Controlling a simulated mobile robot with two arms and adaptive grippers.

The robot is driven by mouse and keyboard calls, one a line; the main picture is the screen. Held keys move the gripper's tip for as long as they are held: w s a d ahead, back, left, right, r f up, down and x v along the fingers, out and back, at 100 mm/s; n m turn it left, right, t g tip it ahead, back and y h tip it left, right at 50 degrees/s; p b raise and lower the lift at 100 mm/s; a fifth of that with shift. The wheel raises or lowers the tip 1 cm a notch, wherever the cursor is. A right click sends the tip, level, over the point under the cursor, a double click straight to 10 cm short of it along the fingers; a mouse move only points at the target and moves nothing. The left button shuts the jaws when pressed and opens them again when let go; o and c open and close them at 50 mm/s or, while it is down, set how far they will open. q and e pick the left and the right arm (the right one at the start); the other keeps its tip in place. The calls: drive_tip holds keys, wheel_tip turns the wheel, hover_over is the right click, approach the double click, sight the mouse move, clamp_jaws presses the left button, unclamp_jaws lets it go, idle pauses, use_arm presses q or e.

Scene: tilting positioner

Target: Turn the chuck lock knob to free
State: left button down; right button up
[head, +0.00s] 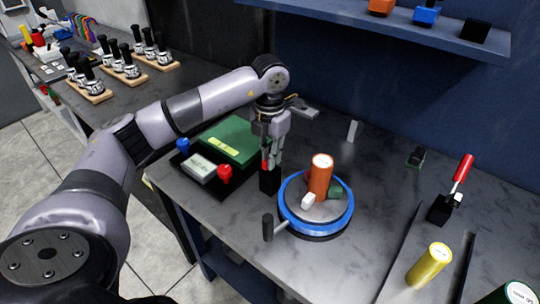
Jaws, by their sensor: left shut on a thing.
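My left gripper (267,163) reaches down from above, left of the round positioner table. It is shut on a small red knob (264,166) on top of a black block (269,181); this appears to be the chuck lock knob. The fingers hide most of the knob, so I cannot tell which way it points. The positioner table (346,214) has a blue rim. An orange cylinder (320,178) stands upright on it, between a white jaw (308,200) and a green jaw (334,192). My right gripper is not in view.
A black-handled crank (268,228) sticks out at the table's front left.

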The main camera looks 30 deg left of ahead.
use_arm(q)
drive_tip(key=shift+w+r, duration=0.1)
drive_tip(key=shift+r, duration=0.05)
drive_tip(key=c, duration=1.6)
unclamp_jaws()
wheel_tip(320, 180, up, 12)
